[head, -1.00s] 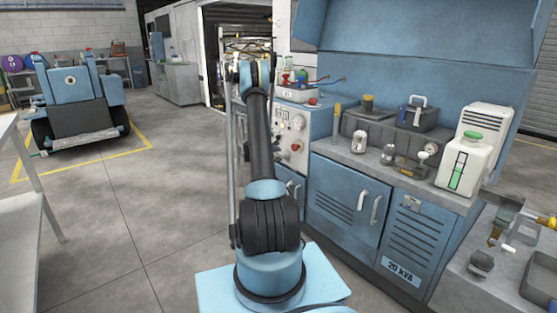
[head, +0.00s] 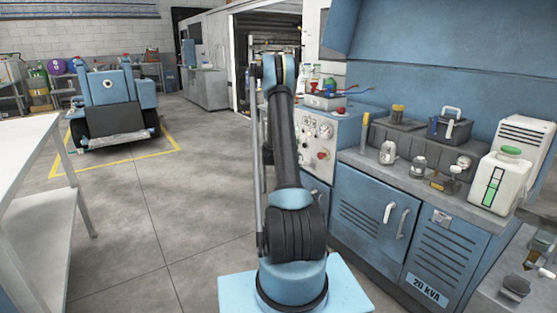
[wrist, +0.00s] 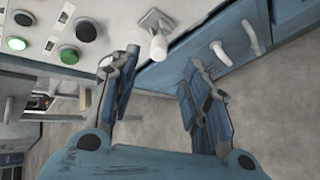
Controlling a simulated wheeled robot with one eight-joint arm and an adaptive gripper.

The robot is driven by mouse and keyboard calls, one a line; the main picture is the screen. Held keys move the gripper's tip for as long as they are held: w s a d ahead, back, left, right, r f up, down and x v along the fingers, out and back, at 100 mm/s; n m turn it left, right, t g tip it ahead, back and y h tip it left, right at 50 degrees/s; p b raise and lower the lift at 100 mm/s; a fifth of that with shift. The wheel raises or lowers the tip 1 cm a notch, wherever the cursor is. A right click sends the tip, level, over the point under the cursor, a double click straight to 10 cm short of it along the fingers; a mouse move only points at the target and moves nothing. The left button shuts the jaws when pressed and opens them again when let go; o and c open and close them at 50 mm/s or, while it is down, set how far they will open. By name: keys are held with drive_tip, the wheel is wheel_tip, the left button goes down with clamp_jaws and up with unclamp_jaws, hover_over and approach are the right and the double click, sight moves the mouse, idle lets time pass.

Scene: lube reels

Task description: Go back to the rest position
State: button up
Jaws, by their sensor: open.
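My gripper (wrist: 160,75) is open in the wrist view, with its two blue-padded fingers spread wide.
A blue workbench (head: 365,215) with white handles stands close on the right, bearing a white canister (head: 500,180) and a dark toolbox (head: 450,127). A control panel (head: 318,140) stands just right of my arm. A white table (head: 25,165) is at left. Open floor lies between.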

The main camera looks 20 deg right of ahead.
drive_tip(key=s+a+r+m+g+y, duration=0.1)
drive_tip(key=s+a+r+m, duration=0.1)
drive_tip(key=s+a+r, duration=0.45)
drive_tip(key=s+a+r+m+y, duration=0.25)
drive_tip(key=s+r, duration=0.45)
drive_tip(key=s, duration=0.4)
drive_tip(key=s+a+r+m+g+y, duration=0.1)
drive_tip(key=s+a+r+m, duration=0.1)
drive_tip(key=s+a+r, duration=0.55)
drive_tip(key=s+a+f+m+y, duration=0.1)
drive_tip(key=s+a+f, duration=0.1)
drive_tip(key=s, duration=1)
drive_tip(key=s+a+f+m+g+y, duration=0.1)
drive_tip(key=s+a, duration=0.4)
drive_tip(key=s, duration=0.7)
drive_tip(key=s+a+f+m+g+y, duration=0.1)
drive_tip(key=s+a+f+m+y, duration=0.2)
drive_tip(key=s, duration=0.9)
wheel_tip(320, 180, down, 2)
drive_tip(key=shift+s+a+f, duration=0.15)
drive_tip(key=shift+s+a, duration=0.15)
drive_tip(key=shift+a, duration=0.4)
